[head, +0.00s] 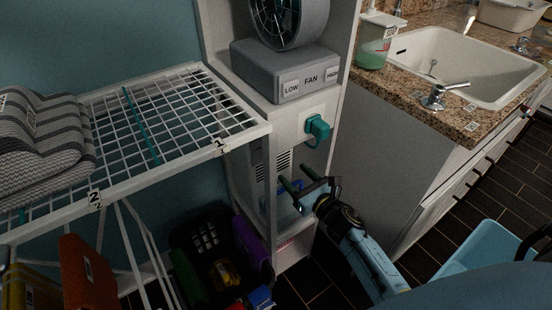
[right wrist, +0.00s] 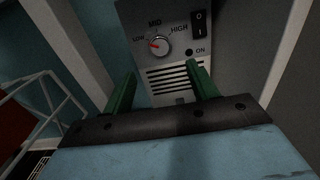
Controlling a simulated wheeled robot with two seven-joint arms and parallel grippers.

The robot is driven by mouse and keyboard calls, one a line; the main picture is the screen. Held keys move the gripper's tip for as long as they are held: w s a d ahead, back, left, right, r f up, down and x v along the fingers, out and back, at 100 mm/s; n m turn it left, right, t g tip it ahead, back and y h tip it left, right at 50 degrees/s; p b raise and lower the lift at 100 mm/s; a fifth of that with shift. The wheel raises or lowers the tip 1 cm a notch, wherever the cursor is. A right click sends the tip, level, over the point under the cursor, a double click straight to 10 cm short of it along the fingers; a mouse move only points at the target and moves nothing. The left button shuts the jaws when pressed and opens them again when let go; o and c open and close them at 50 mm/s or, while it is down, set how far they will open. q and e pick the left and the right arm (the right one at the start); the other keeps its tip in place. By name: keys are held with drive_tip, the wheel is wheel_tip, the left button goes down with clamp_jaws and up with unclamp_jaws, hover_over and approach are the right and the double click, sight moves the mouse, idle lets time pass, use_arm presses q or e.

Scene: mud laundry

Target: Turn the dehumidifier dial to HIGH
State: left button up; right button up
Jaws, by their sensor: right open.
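The dehumidifier (right wrist: 178,60) is a grey box with a front panel, seen in the right wrist view. Its round dial (right wrist: 159,44) has a red pointer turned to the left, toward LOW; MID is above and HIGH to the right. My right gripper (right wrist: 163,84) is open, its two green fingers below the dial and apart from it, with nothing between them. In the head view the right gripper (head: 295,183) reaches into the cabinet bay, where the dehumidifier's vent slots (head: 284,161) show but its dial is hidden. My left gripper is not in view.
A fan base (head: 285,72) sits above, and a teal plug (head: 317,128) sticks out from the cabinet front. A wire shelf (head: 180,112) with striped towels (head: 40,135) is at left. The sink counter (head: 415,95) stands at right. A black bin (head: 205,240) is below.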

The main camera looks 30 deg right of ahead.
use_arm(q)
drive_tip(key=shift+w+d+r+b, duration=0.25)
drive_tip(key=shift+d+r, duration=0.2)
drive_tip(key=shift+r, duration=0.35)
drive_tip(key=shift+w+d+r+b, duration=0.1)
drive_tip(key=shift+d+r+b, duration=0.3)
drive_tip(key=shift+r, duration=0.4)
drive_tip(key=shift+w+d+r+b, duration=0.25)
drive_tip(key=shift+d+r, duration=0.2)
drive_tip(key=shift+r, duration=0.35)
use_arm(e)
drive_tip(key=w+a, duration=0.1)
drive_tip(key=w, duration=0.9)
drive_tip(key=shift+a, duration=0.25)
drive_tip(key=c, duration=1)
